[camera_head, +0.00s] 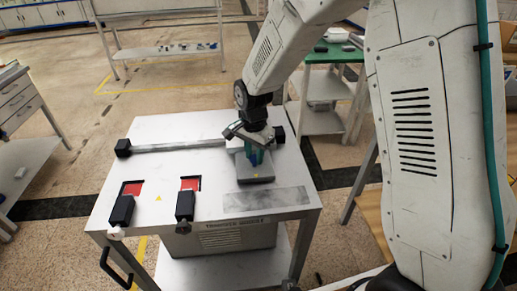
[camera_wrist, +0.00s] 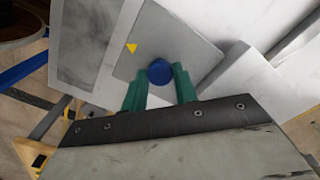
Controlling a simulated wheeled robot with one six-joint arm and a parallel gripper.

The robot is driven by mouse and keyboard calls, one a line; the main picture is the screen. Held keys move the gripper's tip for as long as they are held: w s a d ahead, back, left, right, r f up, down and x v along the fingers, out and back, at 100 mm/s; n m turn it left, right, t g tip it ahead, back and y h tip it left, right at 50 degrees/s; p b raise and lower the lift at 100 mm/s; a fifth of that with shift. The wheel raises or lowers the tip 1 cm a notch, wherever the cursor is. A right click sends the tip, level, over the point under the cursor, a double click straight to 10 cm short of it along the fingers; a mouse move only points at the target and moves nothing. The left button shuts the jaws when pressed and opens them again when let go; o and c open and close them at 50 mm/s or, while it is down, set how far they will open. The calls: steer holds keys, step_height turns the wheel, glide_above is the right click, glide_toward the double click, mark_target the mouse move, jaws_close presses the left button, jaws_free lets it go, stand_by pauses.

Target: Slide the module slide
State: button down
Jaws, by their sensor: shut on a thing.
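The module slide is a grey plate (camera_head: 256,175) with a yellow triangle, on the white table near the right end of a white rail (camera_head: 185,146). It also shows in the wrist view as a grey plate (camera_wrist: 190,38). A blue round knob (camera_wrist: 159,72) stands on the plate. My gripper (camera_head: 255,157) comes down over the plate from above. In the wrist view its green fingers (camera_wrist: 160,86) are shut on the knob, one on each side. The lower part of the knob is hidden by the fingers.
Two black clamps (camera_head: 122,209) (camera_head: 185,205) with red patches sit at the table's front left. Black blocks (camera_head: 123,148) (camera_head: 279,134) stand at the rail's ends.

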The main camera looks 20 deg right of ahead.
steer(key=shift+w+d+r, duration=0.15)
steer(key=shift+d, duration=0.2)
steer(key=c, duration=1.1)
jaws_free()
steer(key=shift+d, duration=0.25)
steer(key=shift+a, duration=0.1)
step_height(320, 180, up, 8)
steer(key=shift+f, duration=0.15)
